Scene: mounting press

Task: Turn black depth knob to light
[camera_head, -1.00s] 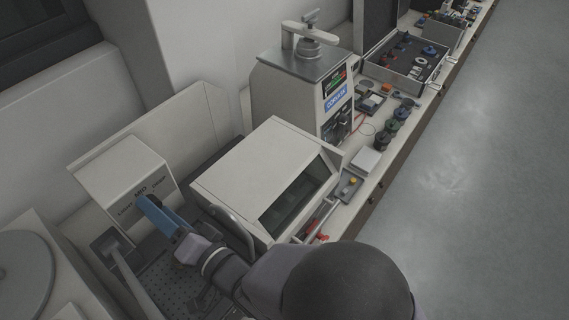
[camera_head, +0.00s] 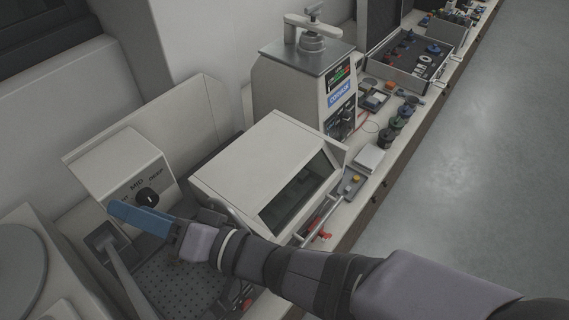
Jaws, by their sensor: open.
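The black depth knob (camera_head: 148,198) is on the front face of a light grey box-shaped housing (camera_head: 118,160) at the left. It carries a small white mark. My gripper (camera_head: 125,212), with blue fingers, is open in front of the housing, below and left of the knob. It looks apart from the knob and holds nothing visible. The fingers hide the lower left of the panel.
A perforated plate (camera_head: 180,285) lies under my arm. A metal lever (camera_head: 122,270) stands at the left. A grey hooded machine (camera_head: 265,165) with a dark window stands to the right, with a taller press (camera_head: 305,85) behind it. Open floor lies at the far right.

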